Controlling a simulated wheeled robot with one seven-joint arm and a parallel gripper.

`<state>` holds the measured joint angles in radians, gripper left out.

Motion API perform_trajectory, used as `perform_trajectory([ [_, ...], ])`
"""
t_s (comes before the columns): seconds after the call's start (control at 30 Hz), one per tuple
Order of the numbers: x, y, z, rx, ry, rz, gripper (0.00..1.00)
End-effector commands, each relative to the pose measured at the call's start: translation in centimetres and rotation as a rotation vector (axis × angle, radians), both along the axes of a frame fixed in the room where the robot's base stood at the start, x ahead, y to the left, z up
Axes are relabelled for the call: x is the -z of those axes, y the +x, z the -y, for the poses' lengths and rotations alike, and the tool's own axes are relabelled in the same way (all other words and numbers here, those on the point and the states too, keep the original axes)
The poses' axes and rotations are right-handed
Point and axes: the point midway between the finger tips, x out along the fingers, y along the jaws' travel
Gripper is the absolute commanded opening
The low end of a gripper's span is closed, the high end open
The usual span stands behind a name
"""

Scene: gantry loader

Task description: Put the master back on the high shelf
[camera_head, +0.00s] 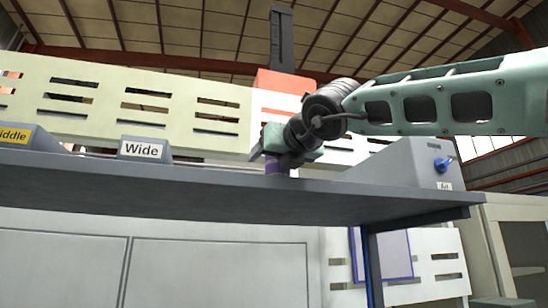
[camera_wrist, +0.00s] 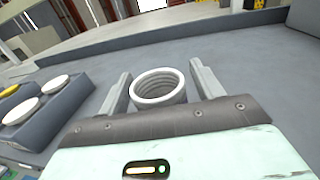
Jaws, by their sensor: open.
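The master looks like a hollow ring with a pale rim and ridged inside; in the wrist view the master (camera_wrist: 159,101) stands upright on the grey shelf (camera_wrist: 240,52). My gripper (camera_wrist: 160,70) is open, with one finger on each side of it and a gap showing at the fingers. In the head view my gripper (camera_head: 284,151) is low over the shelf (camera_head: 200,190), seen from below its edge. A small purple piece (camera_head: 274,163), apparently the master's side, shows under the gripper. Its base is hidden by the shelf edge.
Left on the shelf are sloped blocks labelled "Wide" (camera_head: 142,150) and, in yellow, apparently "Middle" (camera_head: 14,136). A grey box with a blue knob (camera_head: 441,164) stands at the right end. A slotted pale panel (camera_head: 130,105) rises behind. The wrist view shows round pads (camera_wrist: 53,85) at left.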

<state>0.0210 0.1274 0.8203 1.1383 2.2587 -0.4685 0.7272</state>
Motion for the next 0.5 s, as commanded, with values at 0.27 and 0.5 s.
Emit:
perform_trajectory([
  [0.27, 0.1, -1.5, 0.9, 0.004, 0.000, 0.002, 0.66],
  [0.5, 0.3, -5.0, 2.5, 0.005, 0.000, 0.004, 0.66],
])
